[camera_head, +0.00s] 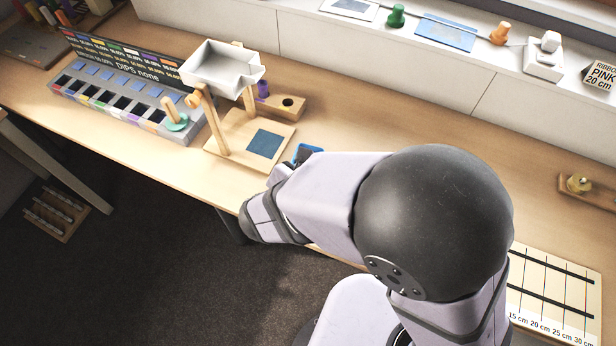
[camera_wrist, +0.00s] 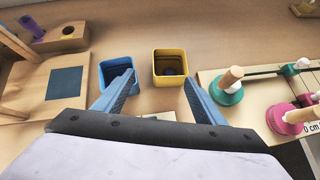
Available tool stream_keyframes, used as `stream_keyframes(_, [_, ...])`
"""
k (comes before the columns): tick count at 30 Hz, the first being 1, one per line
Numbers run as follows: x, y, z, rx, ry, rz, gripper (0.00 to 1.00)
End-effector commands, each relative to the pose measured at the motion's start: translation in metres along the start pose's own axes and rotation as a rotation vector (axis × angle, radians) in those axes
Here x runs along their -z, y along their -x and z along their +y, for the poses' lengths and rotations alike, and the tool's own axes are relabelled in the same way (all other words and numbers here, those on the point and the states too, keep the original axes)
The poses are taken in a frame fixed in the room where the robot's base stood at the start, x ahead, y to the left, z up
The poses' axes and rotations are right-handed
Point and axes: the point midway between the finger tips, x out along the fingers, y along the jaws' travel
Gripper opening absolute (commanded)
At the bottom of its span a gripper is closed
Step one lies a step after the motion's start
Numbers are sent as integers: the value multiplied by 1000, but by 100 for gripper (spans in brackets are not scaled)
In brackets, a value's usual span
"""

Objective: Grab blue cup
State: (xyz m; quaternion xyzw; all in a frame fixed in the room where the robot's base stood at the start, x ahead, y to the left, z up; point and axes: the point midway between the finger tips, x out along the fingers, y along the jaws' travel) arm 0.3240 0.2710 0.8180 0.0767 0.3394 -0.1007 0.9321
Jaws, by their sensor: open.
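The blue cup (camera_wrist: 117,70) is a square, open-topped container on the wooden table in the wrist view. My gripper (camera_wrist: 158,77) is open, with nothing between its fingers. Its left finger overlaps the right side of the blue cup in the picture; I cannot tell whether they touch. A yellow square cup (camera_wrist: 170,66) stands to the right of the blue cup, ahead of the gap between the fingers. In the head view only a small part of the blue cup (camera_head: 296,158) shows beside my arm, which hides most of the gripper area.
A wooden stand (camera_head: 222,155) with a white tray (camera_head: 222,68) is left of the blue cup. A wooden block (camera_wrist: 60,39) with a purple spool (camera_wrist: 31,26) lies behind it. Green (camera_wrist: 226,88) and pink (camera_wrist: 289,120) spool holders stand at right. Table behind the cups is clear.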

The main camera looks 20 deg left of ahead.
Motion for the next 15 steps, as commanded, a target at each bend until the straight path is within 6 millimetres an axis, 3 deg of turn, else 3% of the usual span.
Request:
stream_keyframes(1, [19, -8, 7, -36, 48, -42, 64])
stream_keyframes(3, [27, -6, 17, -83, 101, -100, 64])
stream_keyframes(15, [49, 14, 53, -252, 241, -291, 64])
